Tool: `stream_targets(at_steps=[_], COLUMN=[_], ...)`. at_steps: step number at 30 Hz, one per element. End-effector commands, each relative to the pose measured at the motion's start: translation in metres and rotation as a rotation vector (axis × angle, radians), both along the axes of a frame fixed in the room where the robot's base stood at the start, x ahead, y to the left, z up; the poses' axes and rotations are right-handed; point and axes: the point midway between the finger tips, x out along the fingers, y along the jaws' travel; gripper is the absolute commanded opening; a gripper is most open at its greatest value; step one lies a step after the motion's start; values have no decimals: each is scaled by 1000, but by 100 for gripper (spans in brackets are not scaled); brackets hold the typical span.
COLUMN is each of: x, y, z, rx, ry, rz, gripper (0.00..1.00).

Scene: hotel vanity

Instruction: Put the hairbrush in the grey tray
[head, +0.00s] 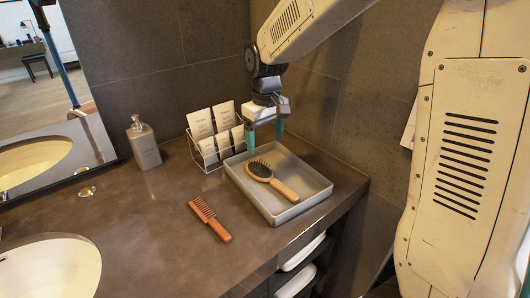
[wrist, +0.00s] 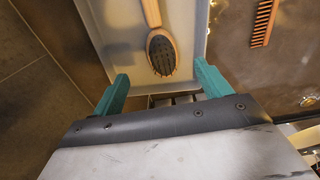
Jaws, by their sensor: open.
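The hairbrush (head: 272,180) has a black bristle pad and a wooden handle. It lies inside the grey tray (head: 316,191) on the counter, bristles up, its handle pointing to the front right. The wrist view shows the hairbrush (wrist: 161,48) on the floor of the tray (wrist: 108,30), its head toward my gripper. My gripper (head: 266,140) hangs above the back of the tray with its teal fingers pointing down. In the wrist view my gripper (wrist: 162,85) is open and empty, its fingers apart on either side of the brush head and clear of it.
A reddish-brown comb (head: 210,219) lies on the counter left of the tray. A wire rack (head: 209,153) with white packets stands close behind the tray. A soap dispenser (head: 143,143) and a sink (head: 50,270) are at the left. The right wall is near the tray.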

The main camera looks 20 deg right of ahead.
Motion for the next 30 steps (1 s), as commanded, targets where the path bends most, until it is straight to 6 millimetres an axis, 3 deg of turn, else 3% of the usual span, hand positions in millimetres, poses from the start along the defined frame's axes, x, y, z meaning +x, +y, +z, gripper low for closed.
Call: stream_targets(at_steps=[8, 11, 14, 21, 27, 30], x=[-2, -16, -47, -156, -241, -270], y=[0, -3, -7, -21, -28, -29], z=[13, 23, 43, 81, 82, 77], rx=[0, 1, 2, 7, 12, 15], ry=[-1, -8, -22, -56, -80, -89], rz=[-2, -16, -47, -157, -246, -279], gripper=[77, 77, 77, 77, 77, 77])
